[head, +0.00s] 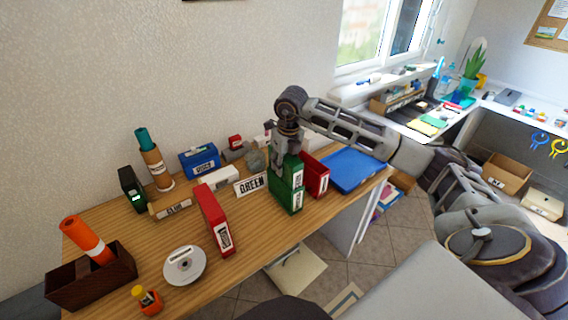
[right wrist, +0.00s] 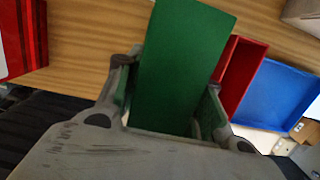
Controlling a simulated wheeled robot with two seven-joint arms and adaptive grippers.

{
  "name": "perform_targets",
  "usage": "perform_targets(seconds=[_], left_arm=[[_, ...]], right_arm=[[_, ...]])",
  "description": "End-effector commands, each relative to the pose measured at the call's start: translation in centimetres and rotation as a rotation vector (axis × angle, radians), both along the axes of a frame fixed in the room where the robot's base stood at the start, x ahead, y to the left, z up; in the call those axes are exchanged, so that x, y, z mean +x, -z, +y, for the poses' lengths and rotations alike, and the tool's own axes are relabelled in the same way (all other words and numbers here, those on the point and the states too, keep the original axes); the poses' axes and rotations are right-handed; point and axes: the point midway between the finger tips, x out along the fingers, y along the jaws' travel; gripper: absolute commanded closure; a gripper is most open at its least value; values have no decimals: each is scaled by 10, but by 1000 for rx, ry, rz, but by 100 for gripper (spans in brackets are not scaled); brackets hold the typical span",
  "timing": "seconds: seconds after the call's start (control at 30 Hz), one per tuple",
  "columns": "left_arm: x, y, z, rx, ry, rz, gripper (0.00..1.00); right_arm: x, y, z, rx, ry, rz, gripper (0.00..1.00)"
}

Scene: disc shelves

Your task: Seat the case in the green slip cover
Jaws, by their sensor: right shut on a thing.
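My right gripper (head: 287,150) is above the green case (head: 291,163) and shut on it. The case is upright, with a white label on its narrow face. Directly below it, the green slip cover (head: 284,196) stands near the table's front edge, also with a white label. The case's lower part seems to be inside the cover, but I cannot tell how deep. In the right wrist view the green case (right wrist: 185,65) stands between the fingers, hiding most of the cover. My left gripper is not in view.
A white GREEN sign (head: 251,185) stands left of the cover. A red slip cover (head: 316,176) and a blue tray (head: 349,168) are close on its right. A red case (head: 214,218) stands to the left on the wooden table (head: 190,292), with a white disc (head: 185,270) farther left.

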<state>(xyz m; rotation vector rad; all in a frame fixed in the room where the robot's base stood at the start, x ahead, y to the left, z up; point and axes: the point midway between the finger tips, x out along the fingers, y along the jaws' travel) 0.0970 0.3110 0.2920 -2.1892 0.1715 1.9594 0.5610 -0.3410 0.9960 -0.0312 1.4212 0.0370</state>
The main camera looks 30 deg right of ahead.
Motion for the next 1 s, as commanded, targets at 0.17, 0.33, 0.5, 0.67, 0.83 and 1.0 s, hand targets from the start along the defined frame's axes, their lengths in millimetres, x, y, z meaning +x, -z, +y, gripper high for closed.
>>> perform_targets(seconds=[0.17, 0.33, 0.5, 0.67, 0.83, 1.0], left_arm=[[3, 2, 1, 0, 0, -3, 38], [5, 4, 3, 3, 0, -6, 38], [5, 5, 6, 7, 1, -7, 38], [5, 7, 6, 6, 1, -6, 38], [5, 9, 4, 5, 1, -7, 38], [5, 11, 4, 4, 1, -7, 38]], right_arm=[[0, 3, 0, 0, 0, -1, 100], [0, 5, 0, 0, 0, -1, 100], [0, 8, 0, 0, 0, -1, 100], [0, 10, 0, 0, 0, -1, 100], [0, 13, 0, 0, 0, -1, 100], [0, 15, 0, 0, 0, -1, 100]])
